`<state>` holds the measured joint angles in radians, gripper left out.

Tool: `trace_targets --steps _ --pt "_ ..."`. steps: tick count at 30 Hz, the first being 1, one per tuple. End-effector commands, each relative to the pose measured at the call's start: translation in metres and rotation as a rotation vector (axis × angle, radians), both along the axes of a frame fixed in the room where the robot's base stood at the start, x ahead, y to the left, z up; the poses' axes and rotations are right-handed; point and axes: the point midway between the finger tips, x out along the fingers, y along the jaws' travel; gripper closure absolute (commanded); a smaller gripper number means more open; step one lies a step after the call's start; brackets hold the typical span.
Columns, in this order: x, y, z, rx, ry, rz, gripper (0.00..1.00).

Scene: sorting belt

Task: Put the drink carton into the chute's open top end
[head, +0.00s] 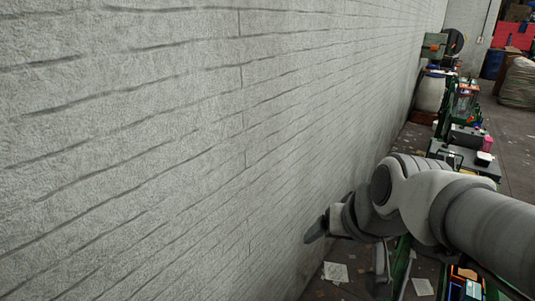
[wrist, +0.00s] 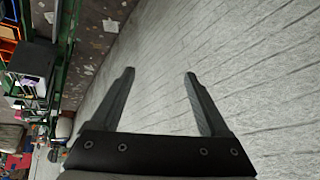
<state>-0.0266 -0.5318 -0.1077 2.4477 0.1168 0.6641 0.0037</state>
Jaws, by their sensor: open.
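My gripper (wrist: 159,75) is open and empty in the wrist view, its two dark fingers spread wide before the white brick wall. I cannot pick out the drink carton in either view. I cannot make out the chute or its open top end either.
A white brick wall (head: 180,130) fills the left and middle of the head view. Green-framed equipment with mixed items runs along the right, near a white barrel (head: 430,93). A pink item (head: 487,143) sits there. Paper scraps (head: 336,271) lie on the floor.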

Motion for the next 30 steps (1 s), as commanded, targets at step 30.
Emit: trace_targets --steps 30 --pt "-0.073 0.007 0.006 -0.163 0.072 0.114 0.21"
